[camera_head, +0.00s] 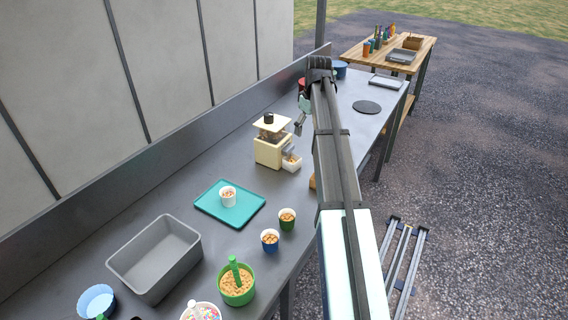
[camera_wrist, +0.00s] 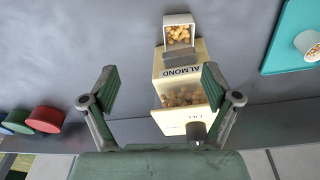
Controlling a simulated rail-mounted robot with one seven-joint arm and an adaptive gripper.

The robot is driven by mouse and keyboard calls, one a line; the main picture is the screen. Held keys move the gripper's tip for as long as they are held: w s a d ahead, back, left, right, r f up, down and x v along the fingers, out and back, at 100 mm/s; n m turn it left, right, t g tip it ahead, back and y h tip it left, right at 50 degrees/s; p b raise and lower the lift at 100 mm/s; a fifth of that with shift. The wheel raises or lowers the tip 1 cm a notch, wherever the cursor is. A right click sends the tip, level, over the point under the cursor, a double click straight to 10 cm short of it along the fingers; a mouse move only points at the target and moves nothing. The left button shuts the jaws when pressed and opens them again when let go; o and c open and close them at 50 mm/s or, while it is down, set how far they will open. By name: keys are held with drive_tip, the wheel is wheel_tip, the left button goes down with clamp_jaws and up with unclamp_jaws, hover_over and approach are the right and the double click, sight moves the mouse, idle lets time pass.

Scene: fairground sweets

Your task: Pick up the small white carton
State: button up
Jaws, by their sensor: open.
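The small white carton (camera_head: 291,164) is square and holds almonds. It stands on the counter at the front of the cream almond dispenser (camera_head: 268,152), under its spout. In the wrist view the carton (camera_wrist: 166,19) is at the top, beyond the fingertips, with the dispenser (camera_wrist: 200,122) labelled ALMOND between and below the fingers. My gripper (camera_wrist: 158,86) is open and empty, its two green-padded fingers spread wide. In the head view my gripper (camera_head: 299,122) is beside and above the dispenser, partly hidden by my arm.
A blue cup (camera_head: 270,246), a green cup (camera_head: 287,226), a green tub (camera_head: 237,292) and a grey bin (camera_head: 125,262) stand nearer. Red and green round things (camera_wrist: 46,120) lie left in the wrist view.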

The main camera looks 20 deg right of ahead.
drive_tip(key=a+r, duration=0.2)
drive_tip(key=p, duration=0.3)
approach(292, 158)
drive_tip(key=shift+n+y, duration=0.3)
drive_tip(key=shift+n, duration=0.1)
drive_tip(key=f, duration=0.5)
drive_tip(key=shift+w+d+f, duration=0.15)
drive_tip(key=shift+w+f, duration=0.05)
drive_tip(key=shift+w, duration=0.15)
drive_tip(key=shift+w+a+f+p, duration=0.15)
drive_tip(key=shift+f+p, duration=0.15)
drive_tip(key=shift+f, duration=0.55)
drive_tip(key=shift+w+f+p, duration=0.15)
drive_tip(key=shift+f+p, duration=0.15)
drive_tip(key=shift+f, duration=0.55)
drive_tip(key=shift+w+a+f+p, duration=0.15)
drive_tip(key=shift+f+p, duration=0.15)
drive_tip(key=shift+f, duration=0.55)
drive_tip(key=c, duration=1)
